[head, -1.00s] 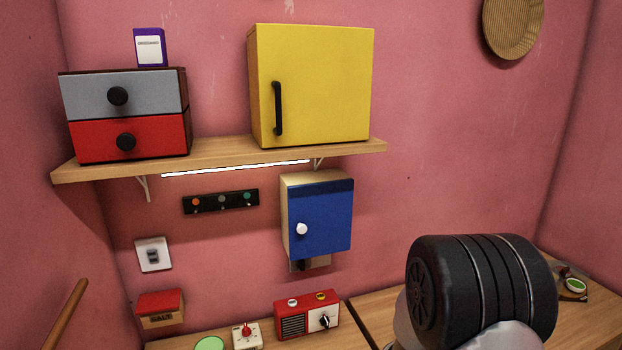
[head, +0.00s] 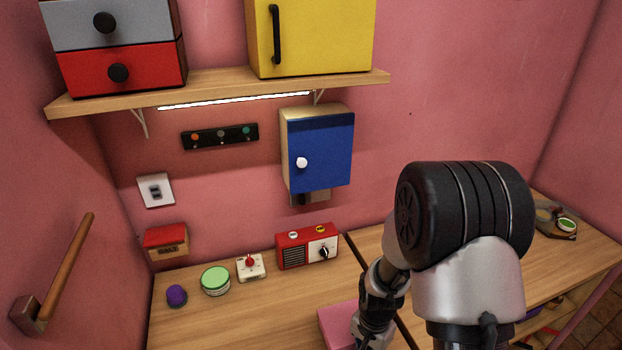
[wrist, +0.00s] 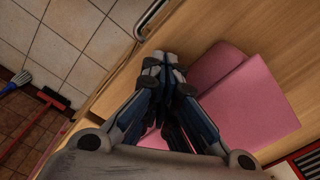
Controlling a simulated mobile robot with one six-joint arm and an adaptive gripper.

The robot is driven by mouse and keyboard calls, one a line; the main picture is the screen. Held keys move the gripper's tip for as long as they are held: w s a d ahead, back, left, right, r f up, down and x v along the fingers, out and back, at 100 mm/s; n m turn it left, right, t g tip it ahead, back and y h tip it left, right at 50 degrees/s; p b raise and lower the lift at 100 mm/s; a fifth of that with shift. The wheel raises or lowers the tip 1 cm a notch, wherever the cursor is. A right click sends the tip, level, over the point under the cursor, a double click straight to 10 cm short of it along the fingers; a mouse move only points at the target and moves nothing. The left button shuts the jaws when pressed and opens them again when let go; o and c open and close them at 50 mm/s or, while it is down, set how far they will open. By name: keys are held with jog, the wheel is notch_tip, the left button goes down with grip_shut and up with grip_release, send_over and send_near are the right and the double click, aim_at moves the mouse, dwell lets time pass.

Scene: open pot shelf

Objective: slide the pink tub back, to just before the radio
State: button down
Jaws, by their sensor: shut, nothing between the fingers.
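The pink tub (head: 338,318) stands on the wooden counter at the bottom of the head view, partly hidden behind my arm and cut by the frame edge. It also shows in the wrist view (wrist: 248,105), beside my fingers. The red and white radio (head: 307,247) stands at the back of the counter by the wall, with bare counter between it and the tub. My gripper (wrist: 165,62) is shut and empty, its fingertips at the tub's side away from the radio. I cannot tell whether they touch the tub.
A white timer with a red knob (head: 250,267), a green-lidded jar (head: 215,281) and a purple item (head: 176,295) stand left of the radio. A blue cabinet (head: 320,150) hangs above it. A metal handle (wrist: 150,18) shows near the fingertips in the wrist view.

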aim_at(347, 307)
jog(key=shift+w+a, duration=0.25)
jog(key=shift+w, duration=0.5)
jog(key=shift+w+a, duration=0.2)
jog(key=shift+w, duration=0.5)
jog(key=shift+w, duration=0.1)
jog(key=shift+w+a, duration=0.25)
jog(key=shift+w, duration=0.4)
jog(key=shift+w+a, duration=0.2)
jog(key=shift+w, duration=0.45)
jog(key=shift+w, duration=0.1)
jog(key=shift+w+a, duration=0.25)
jog(key=shift+w, duration=0.45)
jog(key=shift+w+a, duration=0.2)
jog(key=shift+w, duration=0.45)
jog(key=shift+w+a, duration=0.25)
jog(key=shift+w, duration=0.45)
jog(key=shift+w+a, duration=0.2)
jog(key=shift+w, duration=0.5)
jog(key=shift+w, duration=0.15)
